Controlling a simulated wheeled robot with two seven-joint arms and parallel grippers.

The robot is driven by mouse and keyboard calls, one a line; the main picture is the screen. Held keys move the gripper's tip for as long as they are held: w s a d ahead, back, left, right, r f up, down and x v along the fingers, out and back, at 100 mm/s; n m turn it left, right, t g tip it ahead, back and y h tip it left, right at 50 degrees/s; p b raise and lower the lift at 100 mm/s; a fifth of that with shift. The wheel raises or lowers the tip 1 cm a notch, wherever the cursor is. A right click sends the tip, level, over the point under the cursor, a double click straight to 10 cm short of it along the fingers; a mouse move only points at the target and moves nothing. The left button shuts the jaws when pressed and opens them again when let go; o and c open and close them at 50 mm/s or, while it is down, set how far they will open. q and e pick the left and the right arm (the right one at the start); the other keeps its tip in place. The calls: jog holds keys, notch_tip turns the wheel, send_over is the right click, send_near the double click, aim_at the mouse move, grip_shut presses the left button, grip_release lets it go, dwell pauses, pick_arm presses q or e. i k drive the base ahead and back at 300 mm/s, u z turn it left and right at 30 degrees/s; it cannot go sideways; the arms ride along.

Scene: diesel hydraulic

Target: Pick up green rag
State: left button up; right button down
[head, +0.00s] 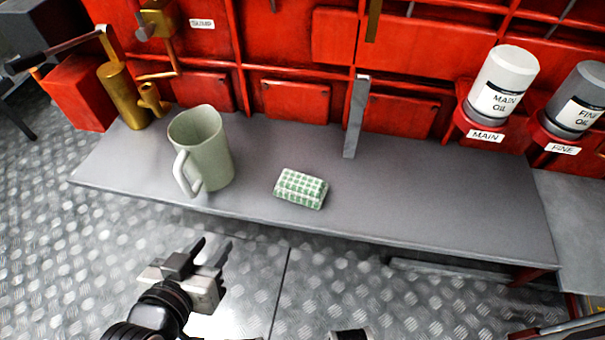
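The green rag (301,189), a folded green-and-white checked cloth, lies on the grey bench (420,212) near its middle, close to the front edge. My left gripper (211,251) is in the lower left of the head view, in front of the bench and over the metal floor. Its two dark fingers point towards the bench and are apart, with nothing between them. It is to the left of the rag and nearer to me, clear of it.
A pale green jug (203,148) stands on the bench left of the rag. A grey upright bar (356,118) is behind the rag to the right. White (502,84) and grey (577,100) oil containers sit at the right. The bench right of the rag is clear.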

aim_at(306, 190)
jog(key=k, duration=1)
